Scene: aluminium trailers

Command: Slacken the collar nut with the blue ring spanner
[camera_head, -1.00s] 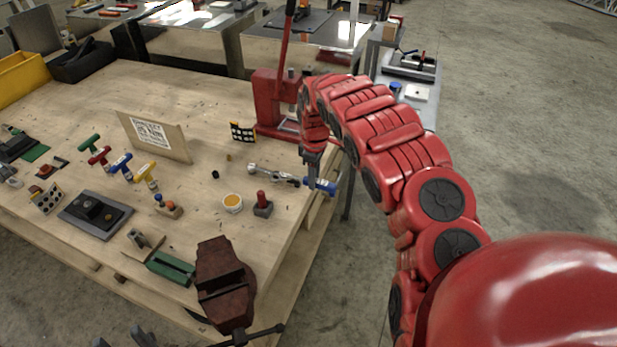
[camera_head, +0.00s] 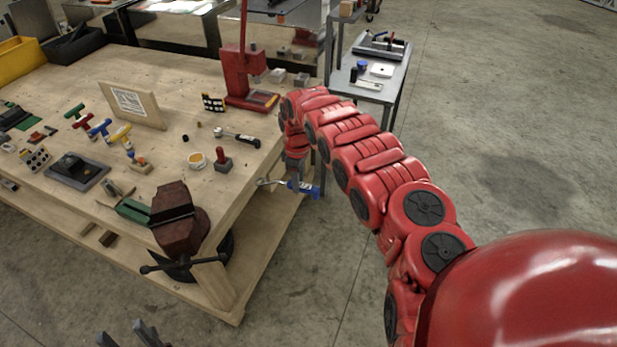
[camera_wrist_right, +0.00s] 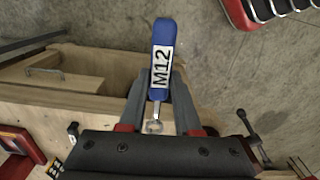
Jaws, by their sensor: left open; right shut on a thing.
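The ring spanner has a blue handle (camera_head: 308,188) and a bright metal ring end (camera_head: 263,182). My right gripper (camera_head: 297,181) is shut on it, just off the bench's right edge in the head view. The ring end points left, towards the bench. In the right wrist view the blue handle (camera_wrist_right: 162,62) carries a white "M12" label and sits between the fingers (camera_wrist_right: 158,95); the ring end (camera_wrist_right: 153,126) shows near the palm. My left gripper (camera_head: 128,337) is open and empty at the bottom edge. I cannot make out the collar nut.
A grey trolley (camera_head: 385,92) stands behind my right arm. The floor at right is clear.

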